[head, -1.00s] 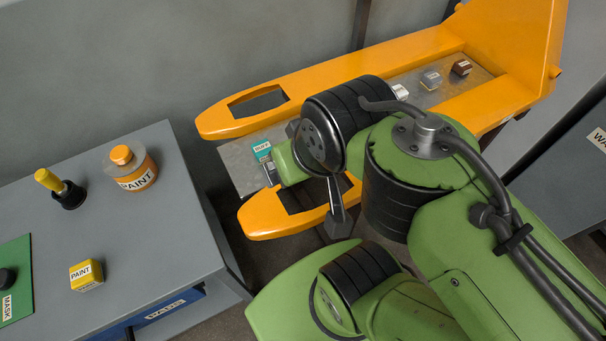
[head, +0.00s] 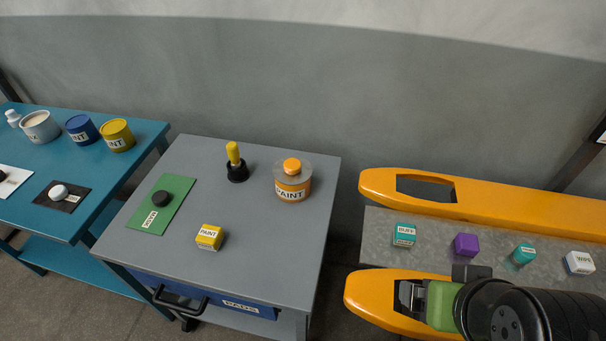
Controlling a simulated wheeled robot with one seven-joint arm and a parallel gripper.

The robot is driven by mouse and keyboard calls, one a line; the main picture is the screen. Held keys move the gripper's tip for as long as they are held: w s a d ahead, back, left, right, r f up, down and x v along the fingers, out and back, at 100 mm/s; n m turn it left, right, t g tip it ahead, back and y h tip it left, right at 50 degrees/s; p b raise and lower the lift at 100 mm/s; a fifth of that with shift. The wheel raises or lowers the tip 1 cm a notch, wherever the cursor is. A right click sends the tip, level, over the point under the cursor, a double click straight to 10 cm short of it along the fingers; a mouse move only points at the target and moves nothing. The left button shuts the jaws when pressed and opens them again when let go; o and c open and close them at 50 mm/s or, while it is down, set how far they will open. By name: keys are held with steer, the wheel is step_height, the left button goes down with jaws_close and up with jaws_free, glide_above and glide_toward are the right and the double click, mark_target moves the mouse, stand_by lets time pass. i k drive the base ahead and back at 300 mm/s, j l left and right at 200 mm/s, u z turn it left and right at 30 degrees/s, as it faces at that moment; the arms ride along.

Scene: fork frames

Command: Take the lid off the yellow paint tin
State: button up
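The yellow paint tin (head: 117,136) stands upright on the blue table at the left, at the right end of a row of tins. Its top looks yellow and covered, so its lid appears to be on. My gripper (head: 408,298) is at the lower right, over the front orange fork, far from the tin. It is small and dark here, and its finger gap is not clear. No object shows in it.
A blue tin (head: 81,130) and a pale tin (head: 40,127) stand beside the yellow one. The grey cart (head: 260,240) between holds an orange paint jar (head: 292,184), a yellow-handled tool (head: 235,163) and a yellow paint box (head: 209,237). Orange forks (head: 500,205) lie right.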

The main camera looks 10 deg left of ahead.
mark_target(292, 169)
steer(key=k+j+u, duration=0.15)
steer(key=k+j, duration=0.15)
steer(key=k+j+u, duration=0.15)
steer(key=j, duration=0.35)
steer(key=i+j+u, duration=0.15)
steer(key=j, duration=0.25)
steer(key=j+u, duration=0.15)
steer(key=j, duration=0.25)
steer(key=i+j+u, duration=0.1)
steer(key=j, duration=0.25)
steer(key=i+u, duration=0.15)
steer(key=i, duration=0.35)
